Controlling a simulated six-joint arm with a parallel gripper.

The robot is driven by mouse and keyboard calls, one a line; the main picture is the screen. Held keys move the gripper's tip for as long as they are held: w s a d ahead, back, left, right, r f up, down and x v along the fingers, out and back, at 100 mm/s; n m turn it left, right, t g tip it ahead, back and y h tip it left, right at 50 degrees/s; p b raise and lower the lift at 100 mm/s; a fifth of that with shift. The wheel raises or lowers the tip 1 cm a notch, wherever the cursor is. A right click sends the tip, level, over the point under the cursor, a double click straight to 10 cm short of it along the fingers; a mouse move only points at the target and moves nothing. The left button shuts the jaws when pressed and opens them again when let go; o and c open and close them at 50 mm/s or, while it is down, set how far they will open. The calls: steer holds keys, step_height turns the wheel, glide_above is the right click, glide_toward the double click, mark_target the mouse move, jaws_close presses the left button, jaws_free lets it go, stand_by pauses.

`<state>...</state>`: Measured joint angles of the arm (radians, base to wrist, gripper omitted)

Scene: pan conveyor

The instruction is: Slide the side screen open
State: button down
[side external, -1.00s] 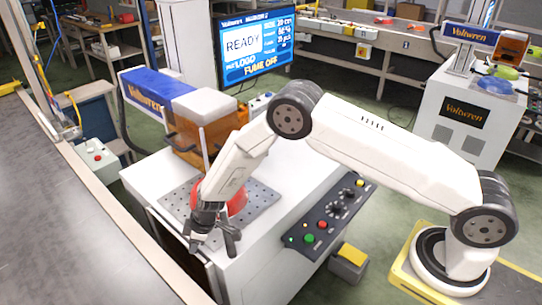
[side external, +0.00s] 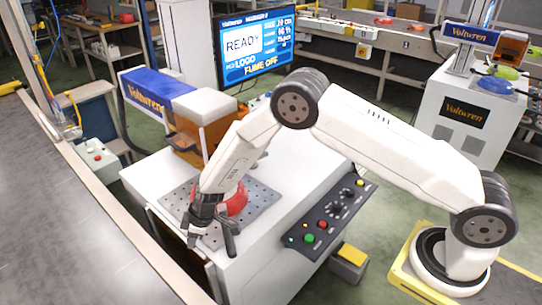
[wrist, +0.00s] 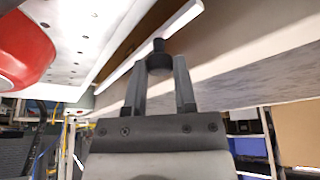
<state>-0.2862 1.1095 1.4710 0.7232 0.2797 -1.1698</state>
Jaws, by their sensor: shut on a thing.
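My gripper (side external: 213,238) is at the near left side of the white machine, below its perforated plate. In the wrist view, my gripper's fingers (wrist: 162,72) are shut on a black knob (wrist: 159,56). The knob stands beside a white-edged strip with a brown area (wrist: 140,38), which looks like part of the side screen or its opening. In the side view a dark brown area (side external: 170,236) shows on the machine's side, left of my gripper. My gripper and wrist partly hide this side, so I cannot tell how far the screen is open.
A red round pan (side external: 236,203) sits on the perforated plate (side external: 262,203), close beside my wrist. A button panel (side external: 326,222) is on the machine's front right. The grey conveyor surface (side external: 50,215) runs along the left. The monitor (side external: 256,47) reads READY.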

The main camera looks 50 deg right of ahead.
step_height(320, 180, up, 15)
stand_by(0.4)
steer(key=shift+c, duration=2.1)
jaws_free()
steer(key=shift+r, duration=0.1)
steer(key=v, duration=0.7)
steer(key=shift+r, duration=0.25)
steer(key=shift+s+d, duration=0.15)
steer(key=shift+d, duration=0.05)
steer(key=s+d+f+m+h, duration=0.1)
steer(key=s+d+m, duration=0.3)
steer(key=s+d, duration=0.4)
steer(key=s+d+f+m+h, duration=0.1)
steer(key=s+d+m, duration=0.4)
steer(key=s, duration=0.9)
steer(key=d+h, duration=0.1)
steer(key=d, duration=0.2)
steer(key=shift+s+d+f+g, duration=0.25)
steer(key=shift+s+d+g, duration=0.05)
steer(key=shift+s+d, duration=0.1)
